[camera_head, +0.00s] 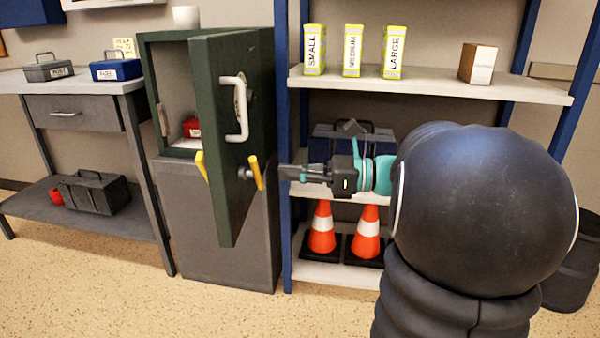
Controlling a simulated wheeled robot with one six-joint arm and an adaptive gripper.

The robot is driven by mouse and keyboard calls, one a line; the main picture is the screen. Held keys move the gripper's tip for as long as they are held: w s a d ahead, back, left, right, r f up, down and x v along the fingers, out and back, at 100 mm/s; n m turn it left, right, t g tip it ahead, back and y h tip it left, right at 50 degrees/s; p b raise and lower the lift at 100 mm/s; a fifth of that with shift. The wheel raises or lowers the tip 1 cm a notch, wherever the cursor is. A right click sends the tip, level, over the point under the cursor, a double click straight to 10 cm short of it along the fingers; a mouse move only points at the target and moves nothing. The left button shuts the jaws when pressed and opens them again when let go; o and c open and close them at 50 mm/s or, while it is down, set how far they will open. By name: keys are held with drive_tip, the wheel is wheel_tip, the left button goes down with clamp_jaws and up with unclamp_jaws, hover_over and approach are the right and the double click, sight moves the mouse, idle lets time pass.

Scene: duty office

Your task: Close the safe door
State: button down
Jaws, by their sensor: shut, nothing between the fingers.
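The dark green safe (165,60) stands on a grey cabinet, and its thick door (222,190) is swung open toward me. The door's outer face is turned right and carries a white pull handle (238,108) and a dark hub with a yellow grip (257,172). Another yellow piece (202,166) shows at the door's left edge. My gripper (284,173) is shut and empty, pointing left just right of the yellow grip. I cannot tell whether it touches the grip. A red item (191,127) sits inside the safe.
A blue-framed shelf (430,85) stands right of the safe, with several labelled boxes above and two orange cones (322,230) below. A workbench (75,113) with toolboxes is at left. The front floor (120,305) is clear.

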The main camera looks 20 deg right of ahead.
sight(226, 170)
drive_tip(key=x, duration=1)
drive_tip(key=shift+s, duration=0.1)
